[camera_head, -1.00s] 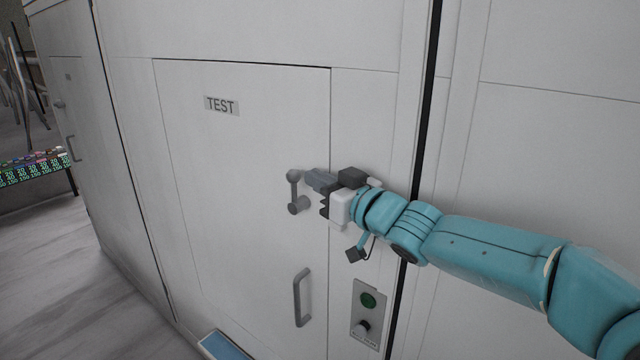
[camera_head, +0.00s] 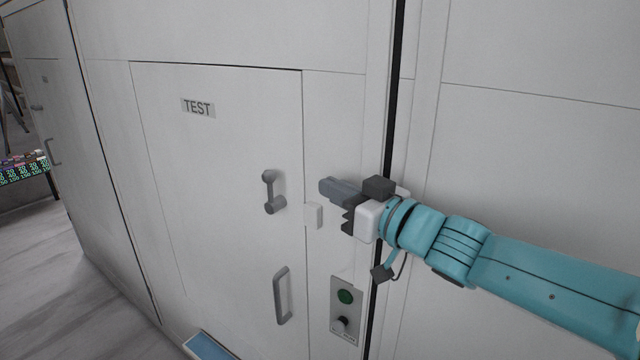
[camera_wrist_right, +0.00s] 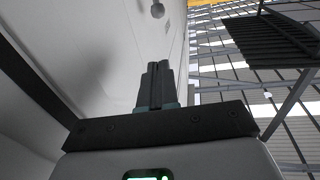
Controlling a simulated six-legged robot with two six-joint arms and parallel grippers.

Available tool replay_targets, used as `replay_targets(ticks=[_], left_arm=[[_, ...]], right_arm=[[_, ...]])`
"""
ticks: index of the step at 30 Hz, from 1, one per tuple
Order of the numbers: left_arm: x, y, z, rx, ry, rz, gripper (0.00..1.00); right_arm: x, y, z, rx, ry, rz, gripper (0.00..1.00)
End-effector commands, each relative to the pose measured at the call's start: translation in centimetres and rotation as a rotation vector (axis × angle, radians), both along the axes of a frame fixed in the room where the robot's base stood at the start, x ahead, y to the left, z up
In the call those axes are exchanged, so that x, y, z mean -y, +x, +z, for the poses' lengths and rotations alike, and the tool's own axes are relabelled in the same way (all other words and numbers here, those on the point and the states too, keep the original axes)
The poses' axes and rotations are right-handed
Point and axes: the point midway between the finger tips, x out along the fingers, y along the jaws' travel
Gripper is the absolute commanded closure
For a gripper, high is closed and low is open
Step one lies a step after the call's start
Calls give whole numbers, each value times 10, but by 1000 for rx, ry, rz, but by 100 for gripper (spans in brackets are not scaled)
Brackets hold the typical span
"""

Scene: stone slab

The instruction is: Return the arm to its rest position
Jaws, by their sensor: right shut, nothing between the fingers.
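My right gripper (camera_head: 326,188) is shut and empty, in front of the white cabinet panel, to the right of the dark grey latch lever (camera_head: 272,190). A clear gap shows between its fingertips and the lever. My teal right arm comes in from the right edge. In the right wrist view the fingers (camera_wrist_right: 155,82) are together with nothing between them, and a round grey knob (camera_wrist_right: 158,10) shows at the top. My left gripper is not in view.
The white cabinet door (camera_head: 225,150) bears a TEST label (camera_head: 198,108) and a grey pull handle (camera_head: 282,296). A switch plate (camera_head: 345,310) with a green button is below the gripper. A small white block (camera_head: 313,215) is on the panel. Open floor (camera_head: 60,290) lies at lower left.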

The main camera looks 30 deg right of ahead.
Motion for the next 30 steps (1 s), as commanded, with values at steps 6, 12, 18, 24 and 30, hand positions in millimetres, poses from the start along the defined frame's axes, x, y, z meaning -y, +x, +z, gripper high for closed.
replay_targets(ticks=[6, 12, 18, 24, 30], left_arm=[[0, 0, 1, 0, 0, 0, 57], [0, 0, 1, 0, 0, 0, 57], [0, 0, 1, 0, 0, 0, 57], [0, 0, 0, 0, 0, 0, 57], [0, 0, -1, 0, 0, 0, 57]], right_arm=[[1, -7, 1, -1, 0, 0, 100], [2, -8, 1, -1, 0, 1, 100], [2, -7, 1, 0, 0, 0, 100], [-11, 17, -40, -87, 23, 41, 100], [-59, 56, -185, -392, 170, 132, 100]])
